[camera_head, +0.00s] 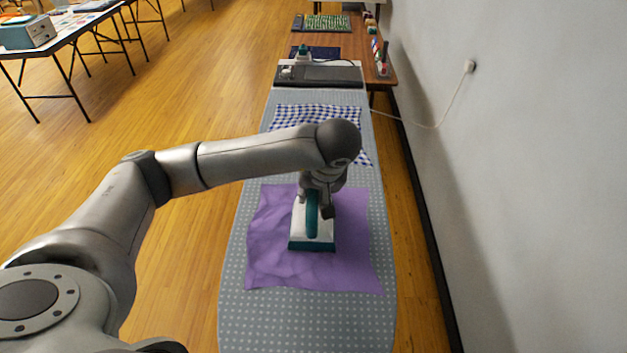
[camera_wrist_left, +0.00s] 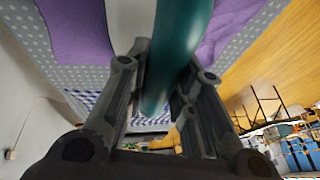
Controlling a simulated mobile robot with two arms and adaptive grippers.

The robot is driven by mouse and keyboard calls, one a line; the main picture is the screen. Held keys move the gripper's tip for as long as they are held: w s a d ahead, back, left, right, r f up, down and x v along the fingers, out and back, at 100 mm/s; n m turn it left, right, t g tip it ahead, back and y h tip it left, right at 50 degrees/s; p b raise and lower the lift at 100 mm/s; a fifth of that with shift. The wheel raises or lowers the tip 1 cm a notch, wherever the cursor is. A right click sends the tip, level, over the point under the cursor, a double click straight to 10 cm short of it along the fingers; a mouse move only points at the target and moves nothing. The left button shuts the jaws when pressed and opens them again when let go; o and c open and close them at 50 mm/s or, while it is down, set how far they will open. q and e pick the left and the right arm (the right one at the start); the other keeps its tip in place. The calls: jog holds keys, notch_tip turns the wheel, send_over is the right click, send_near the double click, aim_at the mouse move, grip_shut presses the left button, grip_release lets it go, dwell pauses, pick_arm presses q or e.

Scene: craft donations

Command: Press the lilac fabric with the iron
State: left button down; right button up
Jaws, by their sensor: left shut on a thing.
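The lilac fabric (camera_head: 268,253) lies on the grey dotted ironing board (camera_head: 300,320) in the head view, with soft wrinkles on its left part. The white and teal iron (camera_head: 312,244) stands over the middle of the fabric, its sole hidden. My left gripper (camera_head: 318,200) is shut on the iron's teal handle. In the left wrist view, the fingers of my left gripper (camera_wrist_left: 165,95) lie on both sides of the teal handle (camera_wrist_left: 180,40), and lilac fabric (camera_wrist_left: 75,30) shows beyond it. My right gripper is not in view.
A blue checked cloth (camera_head: 290,116) lies farther along the board. Beyond it are a dark rest (camera_head: 318,76) and a wooden table (camera_head: 345,45) with craft goods. A wall (camera_head: 530,180) with a cord runs along the right. A donation table (camera_head: 70,25) stands at far left.

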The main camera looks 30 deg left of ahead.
aim_at(312, 216)
pick_arm(q)
jog(key=shift+s+d+f, duration=0.1)
jog(key=shift+s+d, duration=0.2)
jog(key=shift+s, duration=0.35)
jog(key=shift+s+d, duration=0.3)
jog(key=shift+s, duration=0.35)
jog(key=shift+s+d+f, duration=0.1)
jog(key=shift+s+d, duration=0.2)
jog(key=shift+s, duration=0.35)
jog(key=shift+r, duration=0.2)
jog(key=shift+s+d, duration=0.3)
jog(key=shift+s, duration=0.35)
jog(key=shift+s+d, duration=0.3)
jog(key=shift+s, duration=0.3)
jog(key=shift+s+d+r+p, duration=0.1)
jog(key=shift+s+d+p, duration=0.15)
jog(key=shift+s, duration=0.35)
jog(key=shift+s+d+p, duration=0.15)
jog(key=shift+s+d, duration=0.2)
jog(key=shift+s, duration=0.25)
jog(key=s+d+p, duration=0.3)
jog(key=s+p, duration=0.1)
jog(key=s, duration=0.3)
jog(key=shift+s+d, duration=0.25)
jog(key=shift+d, duration=0.1)
